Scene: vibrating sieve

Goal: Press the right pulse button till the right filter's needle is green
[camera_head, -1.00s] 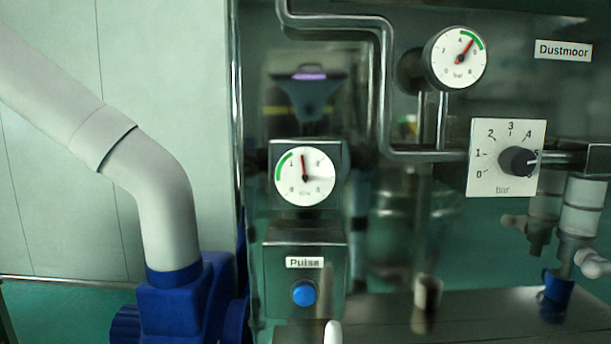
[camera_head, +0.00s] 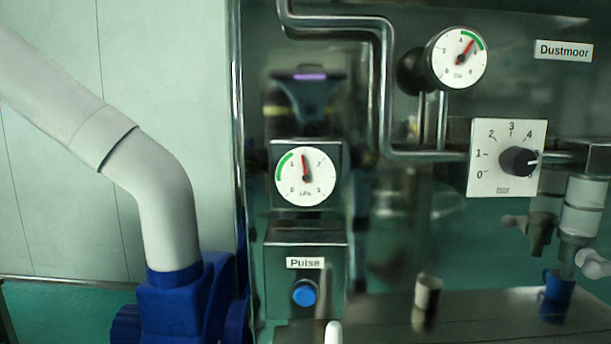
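The blue pulse button (camera_head: 304,293) sits on a metal box (camera_head: 333,262) under a label reading Pulse. Nothing is seen touching the button. Above it is a round white gauge (camera_head: 316,187) with a green arc on its upper left. Its red needle (camera_head: 304,167) points almost straight up, a little to the right of the green arc. Neither of my grippers can be made out. A pale rounded tip (camera_head: 333,333) shows at the bottom edge below the button; I cannot tell what it belongs to.
A second gauge (camera_head: 456,58) has its needle at its green arc. A bar dial (camera_head: 519,161) is at right, beside a valve with a pale handle (camera_head: 592,264). A metal pipe (camera_head: 384,90) runs between the gauges. A thick white pipe (camera_head: 165,205) meets a blue housing (camera_head: 180,305) at left.

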